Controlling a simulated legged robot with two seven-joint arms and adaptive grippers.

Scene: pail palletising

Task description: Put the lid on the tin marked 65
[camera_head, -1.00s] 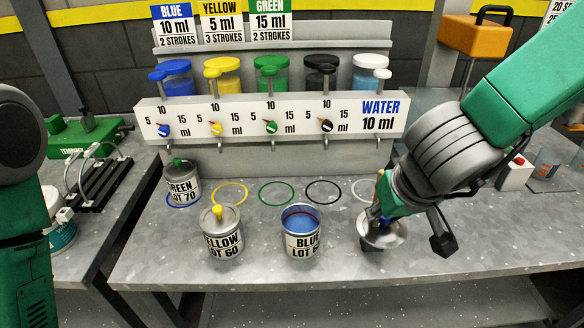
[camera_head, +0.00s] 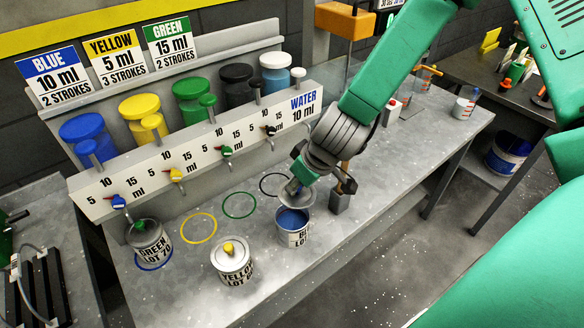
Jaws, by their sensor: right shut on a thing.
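The blue-lot tin (camera_head: 293,238) stands open on the bench with blue paint showing inside. Its label reads "BLUE LOT 6" in the earlier frame, with the last digit unclear; now the label is partly hard to read. My right gripper (camera_head: 299,184) is shut on the grey metal lid (camera_head: 297,197), and its fingers hide most of the knob. The lid is over the far part of the tin's mouth, leaving the near part uncovered. I cannot tell whether lid and rim touch. My left gripper is out of view.
Lidded tins marked yellow (camera_head: 232,262) and green (camera_head: 149,242) stand to the left. Coloured rings mark the bench (camera_head: 375,190). The dispenser panel (camera_head: 200,155) with taps runs behind. Bare bench lies farther right.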

